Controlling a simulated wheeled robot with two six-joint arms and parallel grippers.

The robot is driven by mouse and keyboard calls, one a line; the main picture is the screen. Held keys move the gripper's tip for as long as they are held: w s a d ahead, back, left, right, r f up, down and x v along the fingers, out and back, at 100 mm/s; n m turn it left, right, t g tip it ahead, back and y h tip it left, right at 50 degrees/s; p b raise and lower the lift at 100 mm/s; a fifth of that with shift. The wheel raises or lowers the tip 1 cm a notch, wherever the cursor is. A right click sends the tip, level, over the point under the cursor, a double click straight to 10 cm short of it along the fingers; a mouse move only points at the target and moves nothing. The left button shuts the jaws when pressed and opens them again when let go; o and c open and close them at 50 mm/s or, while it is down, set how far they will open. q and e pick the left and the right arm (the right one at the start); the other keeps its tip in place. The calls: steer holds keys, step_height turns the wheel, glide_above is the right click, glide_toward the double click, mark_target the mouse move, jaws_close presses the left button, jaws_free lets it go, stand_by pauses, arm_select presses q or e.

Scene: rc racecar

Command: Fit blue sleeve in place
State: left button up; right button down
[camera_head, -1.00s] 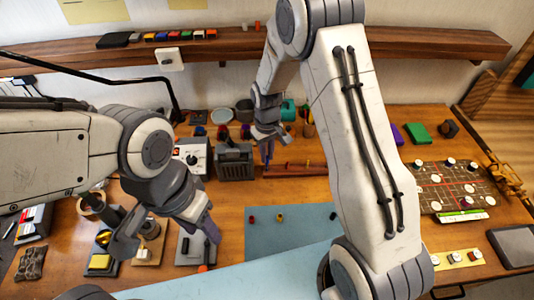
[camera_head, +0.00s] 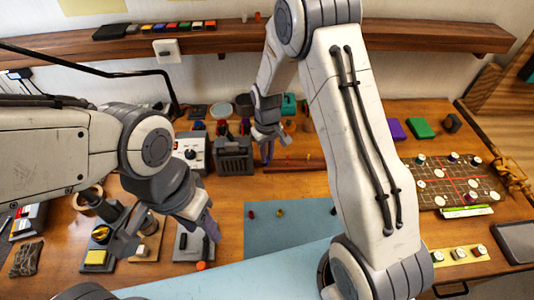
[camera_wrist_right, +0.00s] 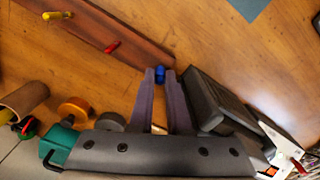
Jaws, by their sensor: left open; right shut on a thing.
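The blue sleeve (camera_wrist_right: 160,74) shows in the right wrist view as a small blue cylinder between my right fingertips. My right gripper (camera_wrist_right: 160,80) is shut on it, above bare table. In the head view my right gripper (camera_head: 266,150) is at the back middle, just right of a dark ribbed box; the sleeve is too small to make out there. A brown wooden strip (camera_wrist_right: 130,35) carries a yellow peg (camera_wrist_right: 56,15) and a red peg (camera_wrist_right: 112,48), to the left of the sleeve in the wrist view. My left gripper (camera_head: 165,235) is open and empty at the front left.
The dark ribbed box (camera_head: 234,156) stands close beside my right gripper. A blue mat (camera_head: 275,235) with small coloured pieces lies in the front middle. A game board (camera_head: 455,183) is at the right. Switch blocks (camera_head: 97,257) crowd the front left.

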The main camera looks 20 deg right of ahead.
steer(key=shift+f, duration=0.5)
steer(key=shift+c, duration=2)
jaws_free()
steer(key=shift+r, duration=0.1)
steer(key=shift+r+p, duration=3.3)
steer(key=shift+r, duration=1.2)
